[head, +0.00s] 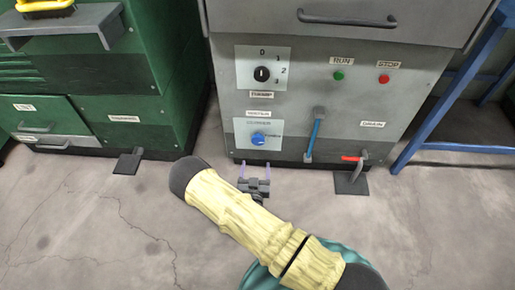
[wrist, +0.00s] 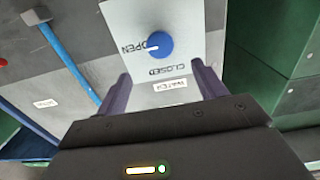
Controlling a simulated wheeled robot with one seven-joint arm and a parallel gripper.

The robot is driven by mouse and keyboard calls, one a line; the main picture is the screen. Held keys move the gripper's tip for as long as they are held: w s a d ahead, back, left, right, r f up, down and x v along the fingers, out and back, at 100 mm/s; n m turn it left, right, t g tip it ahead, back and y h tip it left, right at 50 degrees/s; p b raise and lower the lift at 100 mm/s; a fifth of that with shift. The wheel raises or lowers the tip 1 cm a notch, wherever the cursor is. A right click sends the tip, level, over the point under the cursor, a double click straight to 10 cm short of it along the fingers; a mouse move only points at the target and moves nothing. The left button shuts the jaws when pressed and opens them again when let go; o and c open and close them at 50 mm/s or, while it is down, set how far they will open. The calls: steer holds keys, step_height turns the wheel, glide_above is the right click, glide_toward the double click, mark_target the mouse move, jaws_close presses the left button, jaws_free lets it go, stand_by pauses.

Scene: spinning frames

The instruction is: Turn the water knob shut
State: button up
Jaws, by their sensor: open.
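The blue water knob (head: 259,139) sits on a pale plate (head: 243,131) low on the grey machine's front. In the wrist view the knob (wrist: 160,46) appears upside down, beside the words OPEN and CLOSED. Its white mark points toward OPEN. A WATER label (wrist: 170,84) shows by the plate. My gripper (head: 254,167) is open and empty, just below the knob in the head view. In the wrist view its two purple fingers (wrist: 160,72) stand apart, with the knob beyond their tips, seemingly untouched.
A dial (head: 262,74), a green button (head: 339,76) and a red button (head: 384,79) are above. A blue frame (head: 447,91) stands at far right. Open floor lies in front.

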mark_target(258, 142)
steer(key=w+b, duration=0.4)
steer(key=w, duration=0.6)
steer(key=shift+d+f, duration=0.1)
steer(key=shift+d, duration=0.05)
steer(key=shift+w, duration=0.35)
steer(key=c, duration=1)
